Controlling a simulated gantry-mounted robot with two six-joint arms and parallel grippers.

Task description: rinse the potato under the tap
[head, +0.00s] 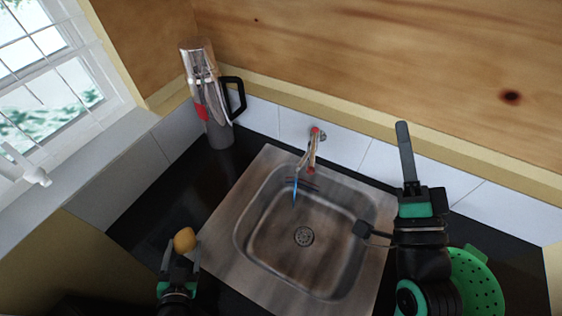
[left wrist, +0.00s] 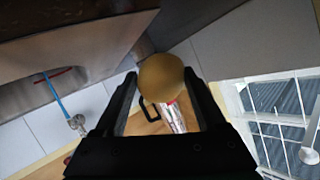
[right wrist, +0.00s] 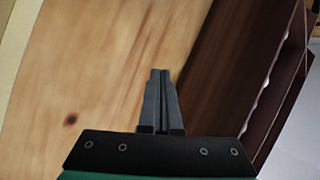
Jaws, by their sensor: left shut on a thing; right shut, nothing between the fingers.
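The potato (head: 184,240) is yellow-brown and round, held at the tips of my left gripper (head: 181,262) to the left of the sink. The left wrist view shows the potato (left wrist: 161,82) between both fingers of the left gripper (left wrist: 160,90). The tap (head: 312,150) stands at the sink's back edge, and a thin blue stream of water (head: 295,190) comes from it. The steel sink (head: 222,247) has a drain in its basin. My right gripper (head: 403,150) is raised to the right of the sink. Its fingers are together and empty in the right wrist view (right wrist: 161,98).
A tall metal flask (head: 212,110) with a black handle stands in the back left corner. A green colander (head: 474,283) is at the right, partly hidden by my right arm. The dark counter (head: 165,205) left of the sink is mostly clear. A window is at the left.

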